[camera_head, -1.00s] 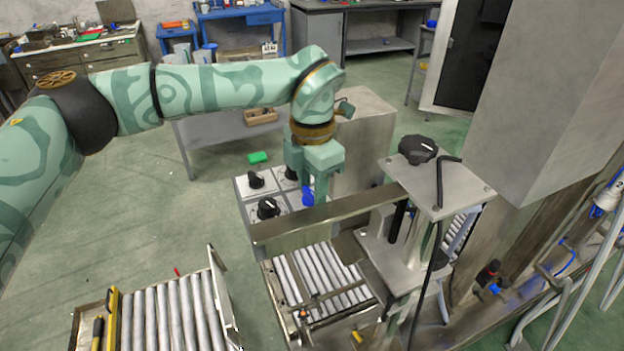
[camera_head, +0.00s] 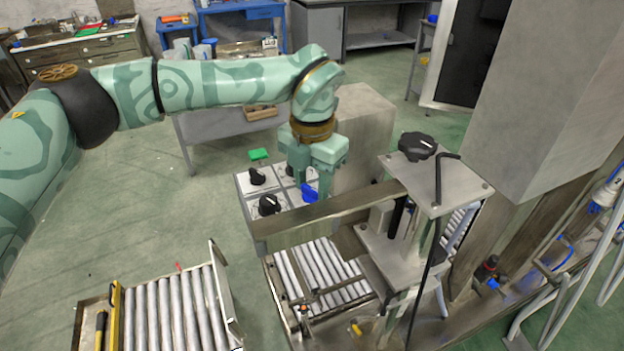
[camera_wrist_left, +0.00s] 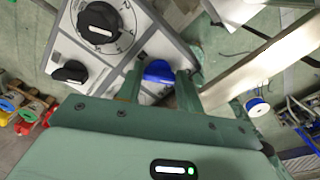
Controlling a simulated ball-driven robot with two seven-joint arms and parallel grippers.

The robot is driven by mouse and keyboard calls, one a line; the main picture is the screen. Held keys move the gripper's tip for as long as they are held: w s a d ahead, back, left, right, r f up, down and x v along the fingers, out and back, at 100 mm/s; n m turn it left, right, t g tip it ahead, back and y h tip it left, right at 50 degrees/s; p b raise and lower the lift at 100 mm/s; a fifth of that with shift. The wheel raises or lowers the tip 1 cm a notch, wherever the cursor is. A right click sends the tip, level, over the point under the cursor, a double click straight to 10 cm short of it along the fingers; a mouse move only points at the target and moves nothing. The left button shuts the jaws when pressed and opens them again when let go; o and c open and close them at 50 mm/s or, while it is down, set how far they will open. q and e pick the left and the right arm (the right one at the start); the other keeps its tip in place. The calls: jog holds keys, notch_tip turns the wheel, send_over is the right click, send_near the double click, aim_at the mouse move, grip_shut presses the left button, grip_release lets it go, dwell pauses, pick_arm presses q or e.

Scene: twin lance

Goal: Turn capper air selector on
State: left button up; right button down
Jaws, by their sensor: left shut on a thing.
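A light control panel (camera_head: 243,188) with several knobs stands left of centre in the head view. Its blue knob (camera_head: 309,193) sits at the right side, by the steel bar. My left gripper (camera_head: 308,183) points down over it, shut on the blue knob. In the left wrist view, the blue knob (camera_wrist_left: 158,71) lies between the two fingers (camera_wrist_left: 158,84), which partly hide it. A black knob (camera_head: 257,177) and another black knob (camera_head: 269,205) are on the panel's left side. Any lettering by the blue knob is unreadable. My right gripper is not in view.
A steel bar (camera_head: 325,217) runs close in front of the gripper. A machine head with a black handwheel (camera_head: 417,146) stands to the right. A grey box (camera_head: 362,130) is behind the gripper. A roller conveyor (camera_head: 170,315) is at the lower left.

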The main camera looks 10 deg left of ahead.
pick_arm(q)
jog(key=shift+r, duration=0.1)
jog(key=o, duration=0.7)
notch_tip(320, 180, up, 16)
jog(key=p, duration=0.1)
jog(key=shift+r, duration=0.15)
